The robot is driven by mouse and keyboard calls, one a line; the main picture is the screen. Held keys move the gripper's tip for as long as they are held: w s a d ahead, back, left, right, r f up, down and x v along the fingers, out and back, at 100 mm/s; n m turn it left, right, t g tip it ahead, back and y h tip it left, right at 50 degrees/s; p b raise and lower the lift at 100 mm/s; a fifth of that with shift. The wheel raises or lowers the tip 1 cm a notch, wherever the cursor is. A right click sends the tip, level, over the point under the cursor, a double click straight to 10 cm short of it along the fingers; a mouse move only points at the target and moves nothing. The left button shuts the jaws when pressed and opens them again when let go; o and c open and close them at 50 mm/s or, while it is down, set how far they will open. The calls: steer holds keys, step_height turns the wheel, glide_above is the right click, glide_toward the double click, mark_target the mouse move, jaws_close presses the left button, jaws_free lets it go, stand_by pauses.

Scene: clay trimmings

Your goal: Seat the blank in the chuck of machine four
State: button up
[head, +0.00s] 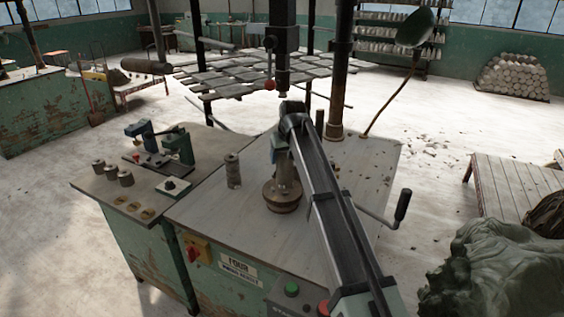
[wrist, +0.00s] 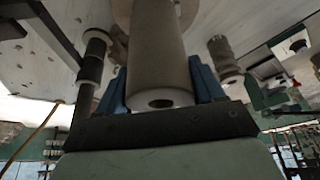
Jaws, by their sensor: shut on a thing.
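The blank (wrist: 158,50), a pale grey cylinder with a hole in its near end, fills the middle of the wrist view. My gripper (wrist: 160,82) is shut on it, with a blue finger on each side. In the head view my gripper (head: 281,150) is above the chuck (head: 283,198), a round brown disc on the bench of machine four, whose label (head: 238,268) reads FOUR. The blank appears upright there, mostly hidden by my arm. In the wrist view the chuck (wrist: 192,10) is beyond the blank's far end. I cannot tell whether they touch.
A dark spindle (head: 283,75) with a red-knobbed lever hangs above my gripper. A stack of small cylinders (head: 232,170) stands left of the chuck. A crank handle (head: 402,207) sticks out at right. A side table (head: 105,195) holds more cylinders and a fixture.

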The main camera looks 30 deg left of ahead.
steer(key=shift+w+a+x, duration=0.1)
steer(key=shift+x, duration=0.95)
steer(key=shift+w+a+x, duration=0.15)
steer(key=shift+x, duration=0.85)
steer(key=o, duration=1.5)
steer(key=shift+r, duration=0.15)
steer(key=v, duration=1.2)
